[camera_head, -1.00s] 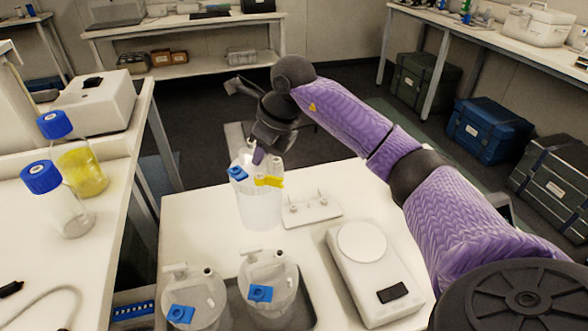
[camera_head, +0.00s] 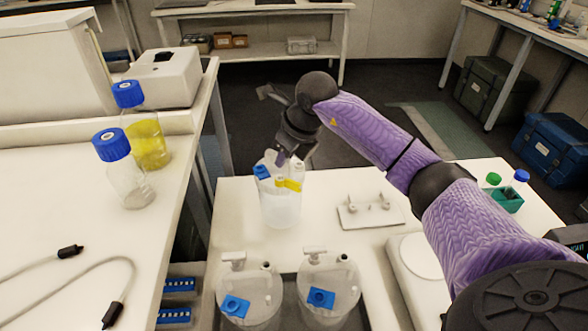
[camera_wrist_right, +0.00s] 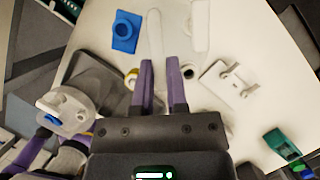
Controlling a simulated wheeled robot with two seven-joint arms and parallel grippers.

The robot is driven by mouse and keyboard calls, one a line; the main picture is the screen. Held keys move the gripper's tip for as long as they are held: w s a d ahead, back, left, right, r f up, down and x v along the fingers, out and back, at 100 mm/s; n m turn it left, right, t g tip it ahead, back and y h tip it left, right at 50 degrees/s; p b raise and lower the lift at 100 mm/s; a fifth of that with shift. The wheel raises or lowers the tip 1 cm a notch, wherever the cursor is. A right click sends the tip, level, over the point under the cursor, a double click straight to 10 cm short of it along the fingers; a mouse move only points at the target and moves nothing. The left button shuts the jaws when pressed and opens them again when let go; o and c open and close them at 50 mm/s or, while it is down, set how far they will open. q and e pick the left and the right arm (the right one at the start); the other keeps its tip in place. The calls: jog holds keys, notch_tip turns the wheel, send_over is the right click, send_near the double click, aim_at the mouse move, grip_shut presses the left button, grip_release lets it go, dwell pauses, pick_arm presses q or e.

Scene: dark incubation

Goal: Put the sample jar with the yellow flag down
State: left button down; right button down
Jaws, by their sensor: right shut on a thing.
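The sample jar with the yellow flag (camera_head: 281,207) is a clear, whitish jar, upright at the far left part of the white table. Its yellow flag (camera_head: 289,185) and a blue clip (camera_head: 262,171) show at its top. My right gripper (camera_head: 283,158) is shut on the top of this jar. I cannot tell whether the jar's base touches the table. In the right wrist view the gripper's two purple fingers (camera_wrist_right: 160,75) reach over the jar's top, and the blue clip (camera_wrist_right: 126,32) shows beyond them.
Two similar jars with blue clips (camera_head: 248,293) (camera_head: 328,286) stand on a dark tray in front. A white stand (camera_head: 370,213) is right of the held jar. A scale (camera_head: 420,258) and a green rack (camera_head: 506,200) stand farther right. A bench with blue-capped bottles (camera_head: 149,140) is left.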

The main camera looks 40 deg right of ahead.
aim_at(286, 173)
jog(key=shift+f, duration=0.4)
notch_tip(286, 173, down, 4)
jog(key=shift+r+b, duration=0.25)
jog(key=shift+b, duration=0.35)
pick_arm(q)
jog(key=shift+s+a+f, duration=0.35)
jog(key=shift+a+f, duration=0.1)
jog(key=shift+f, duration=0.1)
pick_arm(e)
jog(key=shift+r, duration=0.1)
jog(key=c, duration=1.1)
grip_release()
jog(key=shift+f, duration=0.2)
jog(key=o, duration=0.4)
pick_arm(q)
jog(key=shift+f, duration=0.1)
pick_arm(e)
jog(key=shift+o, duration=0.2)
pick_arm(q)
jog(key=shift+w, duration=0.1)
pick_arm(e)
jog(key=shift+r, duration=0.15)
